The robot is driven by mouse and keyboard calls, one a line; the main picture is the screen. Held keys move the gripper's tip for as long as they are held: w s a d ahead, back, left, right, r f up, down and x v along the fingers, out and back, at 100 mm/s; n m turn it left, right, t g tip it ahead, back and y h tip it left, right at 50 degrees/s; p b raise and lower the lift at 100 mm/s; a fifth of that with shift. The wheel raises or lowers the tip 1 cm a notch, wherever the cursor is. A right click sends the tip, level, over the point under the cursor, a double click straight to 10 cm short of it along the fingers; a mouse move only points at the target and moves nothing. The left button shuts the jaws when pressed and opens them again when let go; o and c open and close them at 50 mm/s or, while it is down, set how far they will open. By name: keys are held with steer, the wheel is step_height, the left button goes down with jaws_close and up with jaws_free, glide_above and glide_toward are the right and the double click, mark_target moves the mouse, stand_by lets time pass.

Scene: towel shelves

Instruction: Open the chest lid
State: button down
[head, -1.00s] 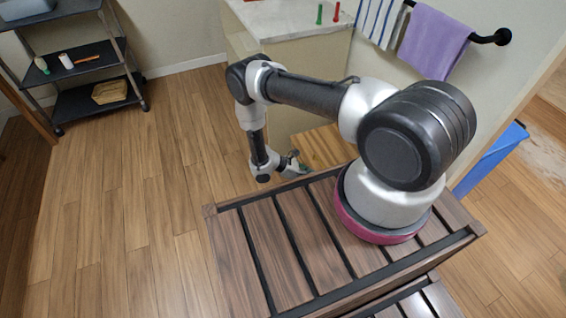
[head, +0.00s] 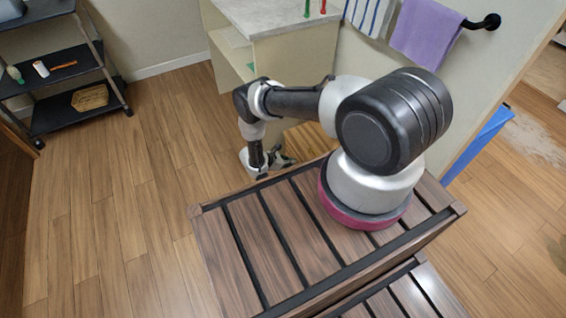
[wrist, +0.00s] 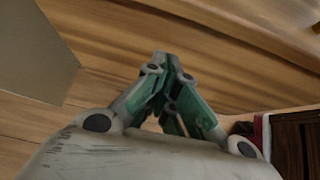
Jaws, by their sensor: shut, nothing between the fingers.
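A yellowish wooden surface (head: 312,137), apparently the chest's top, shows between the pale cabinet and my arm's mount in the head view. My arm and the mount hide much of it, and no handle or open gap is visible. My gripper (head: 284,159) hangs low beside its left side in the head view; whether they touch cannot be told. In the wrist view my gripper (wrist: 168,62) has its green-padded fingers shut together, empty. Wood grain fills the background there, and a long wooden edge (wrist: 250,45) crosses the upper right, apparently the chest's.
A pale cabinet (head: 285,65) with a grey top and open shelves stands just behind. A purple towel (head: 425,32) hangs on a wall rail. A black shelf cart (head: 75,112) stands at the left. The left floor is clear.

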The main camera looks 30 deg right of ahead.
steer(key=shift+d+r, duration=0.5)
steer(key=shift+r, duration=0.2)
steer(key=shift+d+r, duration=0.45)
steer(key=shift+r, duration=0.2)
